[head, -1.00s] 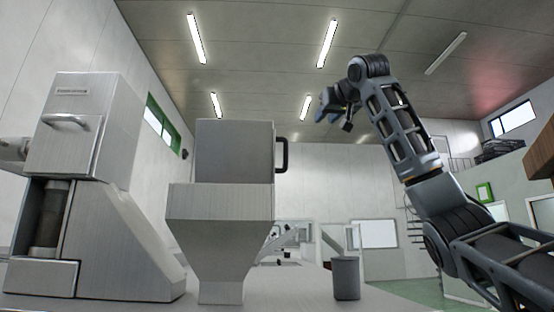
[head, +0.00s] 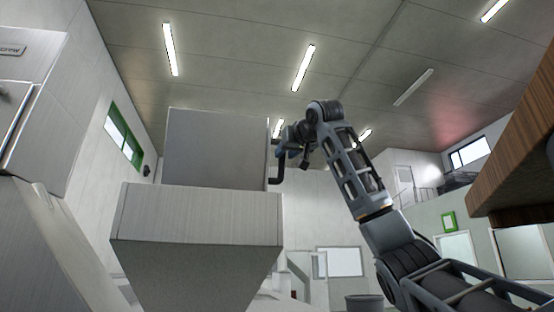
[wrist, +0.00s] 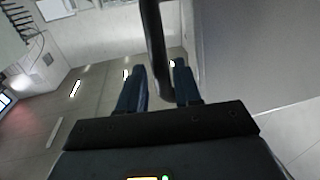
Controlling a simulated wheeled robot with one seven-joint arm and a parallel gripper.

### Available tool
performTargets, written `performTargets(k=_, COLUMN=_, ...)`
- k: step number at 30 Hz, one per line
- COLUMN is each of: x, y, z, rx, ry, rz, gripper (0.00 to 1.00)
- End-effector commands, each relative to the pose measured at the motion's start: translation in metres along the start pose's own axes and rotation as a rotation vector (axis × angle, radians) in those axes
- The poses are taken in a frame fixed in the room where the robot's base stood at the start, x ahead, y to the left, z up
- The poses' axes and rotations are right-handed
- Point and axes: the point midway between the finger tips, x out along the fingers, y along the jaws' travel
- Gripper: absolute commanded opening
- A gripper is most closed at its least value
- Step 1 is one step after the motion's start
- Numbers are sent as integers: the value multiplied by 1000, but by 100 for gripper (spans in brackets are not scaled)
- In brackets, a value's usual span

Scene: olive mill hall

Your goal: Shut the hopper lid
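The hopper (head: 200,220) is a grey steel funnel standing left of centre in the head view. Its lid (head: 215,150) is a flat grey panel standing upright above the rim, so it is open. A black handle (head: 276,180) is on the lid's right edge. My gripper (head: 283,152) is at this handle. In the wrist view my gripper (wrist: 160,88) has two blue fingers apart, with the black handle bar (wrist: 155,40) between them. Narrow gaps show beside the bar, so the fingers do not look closed on it. The lid's panel (wrist: 245,50) fills the upper right there.
A grey steel machine (head: 25,110) stands close at the left. A dark bin (head: 364,303) is low, right of the hopper. A wooden ledge (head: 515,160) juts in at the right. The space above the hopper is clear.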

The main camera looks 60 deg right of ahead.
Motion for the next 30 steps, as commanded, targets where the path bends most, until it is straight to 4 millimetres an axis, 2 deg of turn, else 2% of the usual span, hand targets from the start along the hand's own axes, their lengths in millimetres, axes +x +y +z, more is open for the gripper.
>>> performTargets(k=3, x=21, y=1, z=-2, rx=1, ry=-5, rz=1, gripper=34)
performTargets(k=9, x=46, y=0, z=-2, rx=1, ry=-2, rz=1, gripper=34)
performTargets(k=13, x=53, y=0, z=-1, rx=0, ry=-1, rz=0, gripper=34)
performTargets(k=21, x=55, y=0, z=0, rx=0, ry=0, rz=0, gripper=34)
performTargets(k=23, x=55, y=0, z=0, rx=0, ry=0, rz=0, gripper=30)
performTargets(k=30, x=55, y=0, z=0, rx=0, ry=0, rz=1, gripper=7)
